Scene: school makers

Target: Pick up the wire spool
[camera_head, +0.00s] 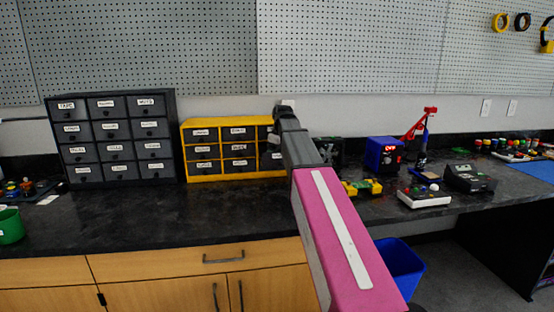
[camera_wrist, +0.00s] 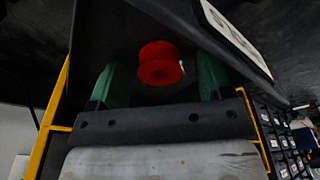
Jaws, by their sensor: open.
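The wire spool (camera_wrist: 160,64) is red and shows in the wrist view, near the upper middle, against a dark surface. My gripper (camera_wrist: 161,78) is open, with one green finger on each side of the spool. Gaps show between the spool and both fingers, so they look apart from it. I cannot tell how far the spool is in depth. In the head view my arm hides the gripper, and the spool does not show.
A yellow drawer cabinet (camera_head: 222,123) stands behind my arm, beside a larger dark drawer cabinet (camera_head: 110,103). A white label (camera_wrist: 232,36) is close by in the wrist view. Electronics, including a blue box (camera_head: 377,153), stand right. The black countertop (camera_head: 150,220) is mostly clear at front left.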

